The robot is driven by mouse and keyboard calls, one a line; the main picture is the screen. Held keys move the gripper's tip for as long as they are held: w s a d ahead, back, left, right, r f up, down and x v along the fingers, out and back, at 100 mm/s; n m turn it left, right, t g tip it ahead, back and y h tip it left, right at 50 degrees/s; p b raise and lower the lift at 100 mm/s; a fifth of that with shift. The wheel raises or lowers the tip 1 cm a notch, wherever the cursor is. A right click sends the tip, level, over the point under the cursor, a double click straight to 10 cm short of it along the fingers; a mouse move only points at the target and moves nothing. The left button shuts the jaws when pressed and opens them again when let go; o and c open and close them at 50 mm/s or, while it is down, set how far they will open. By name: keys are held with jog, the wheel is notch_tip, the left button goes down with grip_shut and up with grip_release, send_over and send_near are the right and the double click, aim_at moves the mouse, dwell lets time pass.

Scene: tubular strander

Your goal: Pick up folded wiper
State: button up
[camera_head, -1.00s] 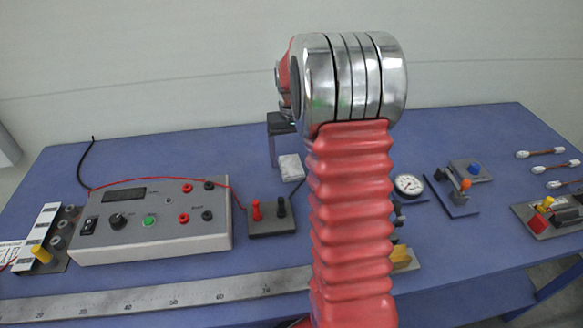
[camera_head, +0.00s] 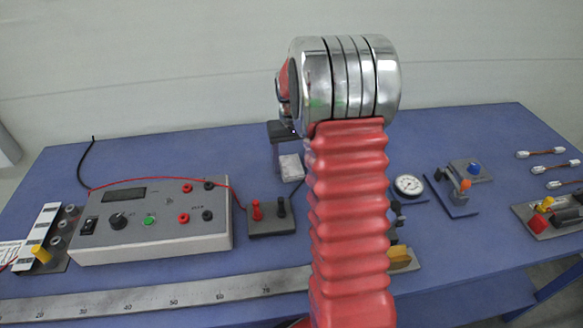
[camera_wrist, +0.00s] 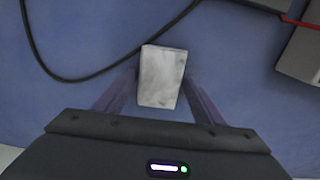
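The folded wiper is a small whitish-grey block-shaped pad. It lies on the blue bench behind the two-post terminal block in the head view (camera_head: 291,167). In the wrist view the folded wiper (camera_wrist: 162,76) is in the middle, between the ends of my two fingers. My gripper (camera_wrist: 160,92) is open, with one finger on each side of the wiper. I cannot tell whether the fingers touch it. In the head view my gripper (camera_head: 284,150) is mostly hidden behind my red arm, with only a dark part showing just above the wiper.
A grey power supply (camera_head: 150,222) with a red lead stands at left. The terminal block (camera_head: 268,217) with red and black posts is near the wiper. A black cable (camera_wrist: 60,78) curves past the wiper. A steel ruler (camera_head: 150,302) runs along the front. A gauge (camera_head: 408,185) stands right.

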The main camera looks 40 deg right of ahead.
aim_at(292, 164)
jog(key=c, duration=0.7)
jog(key=shift+c, duration=0.2)
notch_tip(292, 164, up, 10)
dwell(0.3)
dwell(0.4)
